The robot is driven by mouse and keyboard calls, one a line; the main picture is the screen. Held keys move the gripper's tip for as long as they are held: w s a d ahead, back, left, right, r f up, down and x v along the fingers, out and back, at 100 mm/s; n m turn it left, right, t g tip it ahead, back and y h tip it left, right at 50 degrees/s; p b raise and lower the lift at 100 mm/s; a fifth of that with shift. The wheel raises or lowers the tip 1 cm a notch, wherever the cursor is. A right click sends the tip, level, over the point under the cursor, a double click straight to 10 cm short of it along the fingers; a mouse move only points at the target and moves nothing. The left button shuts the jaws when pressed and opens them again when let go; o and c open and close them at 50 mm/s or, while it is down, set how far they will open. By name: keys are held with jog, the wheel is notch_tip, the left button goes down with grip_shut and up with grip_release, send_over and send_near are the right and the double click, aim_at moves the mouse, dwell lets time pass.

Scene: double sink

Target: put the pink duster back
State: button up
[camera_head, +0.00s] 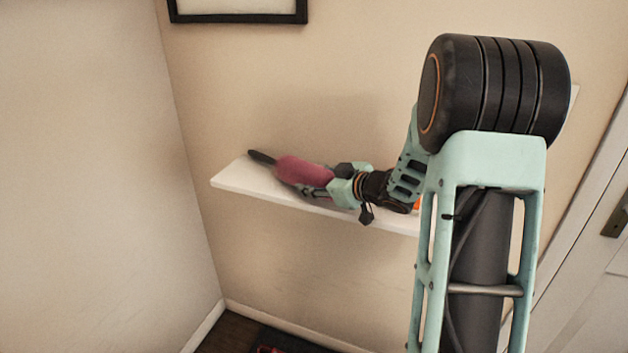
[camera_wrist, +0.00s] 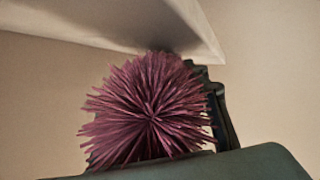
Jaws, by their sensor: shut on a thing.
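The pink duster (camera_head: 303,171) has a fluffy pink head and a dark handle that points to the upper left. It is at the left part of the white wall shelf (camera_head: 232,178); whether it rests on the shelf or is held just above cannot be told. My gripper (camera_head: 318,184) reaches in from the right and is shut on the duster, its fingers partly hidden by the pink head. In the wrist view the pink head (camera_wrist: 150,110) fills the middle, end on, with the shelf (camera_wrist: 130,22) above it. A dark finger (camera_wrist: 222,115) shows behind its right side.
A black-framed picture (camera_head: 238,12) hangs above the shelf. The left wall (camera_head: 90,170) stands close to the shelf's left end. An orange thing (camera_head: 416,205) shows partly behind my arm. A door (camera_head: 600,240) is at the right. A red-and-dark item (camera_head: 275,350) lies on the floor.

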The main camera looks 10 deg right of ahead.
jog(key=shift+f+b, duration=0.35)
jog(key=shift+f, duration=0.25)
jog(key=o, duration=1.4)
jog(key=shift+c, duration=0.2)
